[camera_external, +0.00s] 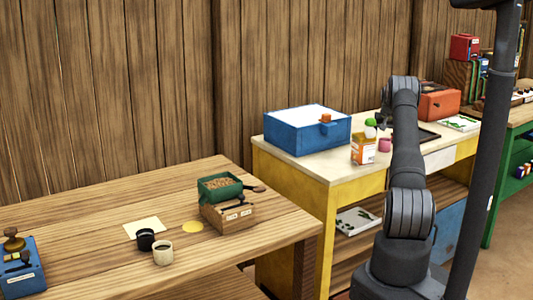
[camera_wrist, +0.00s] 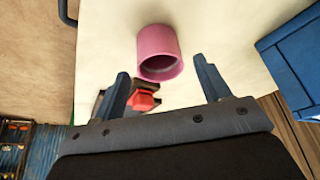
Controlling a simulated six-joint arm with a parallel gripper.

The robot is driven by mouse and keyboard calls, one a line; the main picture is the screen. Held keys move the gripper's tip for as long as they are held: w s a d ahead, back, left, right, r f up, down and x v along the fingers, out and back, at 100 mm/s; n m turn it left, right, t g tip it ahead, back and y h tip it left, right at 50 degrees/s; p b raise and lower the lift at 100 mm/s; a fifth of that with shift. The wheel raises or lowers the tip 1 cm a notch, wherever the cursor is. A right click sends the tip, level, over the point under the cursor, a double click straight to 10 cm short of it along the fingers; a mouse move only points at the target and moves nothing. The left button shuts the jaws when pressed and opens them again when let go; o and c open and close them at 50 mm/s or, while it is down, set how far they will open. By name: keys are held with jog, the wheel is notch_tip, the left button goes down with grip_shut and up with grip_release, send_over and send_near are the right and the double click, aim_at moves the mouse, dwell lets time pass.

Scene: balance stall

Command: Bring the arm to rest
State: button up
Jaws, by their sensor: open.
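My arm (camera_external: 405,140) rises from its base and bends over the yellow table (camera_external: 322,170) in the external view. My gripper (camera_wrist: 162,75) shows in the wrist view with its two blue-grey fingers apart and nothing between them. In the external view the gripper is mostly hidden by the arm. A pink cup (camera_wrist: 158,48) lies ahead of the fingertips in the wrist view, apart from them. It also shows on the yellow table in the external view (camera_external: 384,145).
A blue box (camera_external: 305,130) with a white top, an orange-labelled bottle (camera_external: 363,149) and a red-orange box (camera_external: 438,104) stand on the yellow table near my arm. A dark post (camera_external: 496,120) rises at right. The wooden table (camera_external: 80,220) holds a green tray (camera_external: 218,187) and two cups.

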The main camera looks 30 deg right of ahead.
jog(key=x, duration=0.3)
jog(key=shift+f, duration=0.15)
notch_tip(320, 180, up, 5)
jog(key=shift+w+f, duration=0.1)
jog(key=shift+f, duration=0.1)
jog(key=s+d+r, duration=0.3)
jog(key=s+r, duration=0.8)
jog(key=r, duration=0.1)
jog(key=w+a+n, duration=0.1)
jog(key=w+a, duration=0.4)
jog(key=a, duration=0.8)
jog(key=w+a+n+y, duration=0.1)
jog(key=w+a, duration=0.5)
jog(key=a, duration=0.7)
jog(key=w+a+n+t, duration=0.1)
jog(key=w+a+n, duration=0.2)
jog(key=a, duration=1)
jog(key=shift+w+r+y, duration=0.4)
jog(key=shift+w+r, duration=0.1)
jog(key=shift+w, duration=0.95)
jog(key=s+d+m, duration=0.1)
jog(key=s+d, duration=0.1)
jog(key=d, duration=0.8)
jog(key=s+d+m, duration=0.1)
jog(key=s+d, duration=0.2)
jog(key=d, duration=0.7)
jog(key=shift+f+h, duration=0.2)
jog(key=shift+h, duration=0.2)
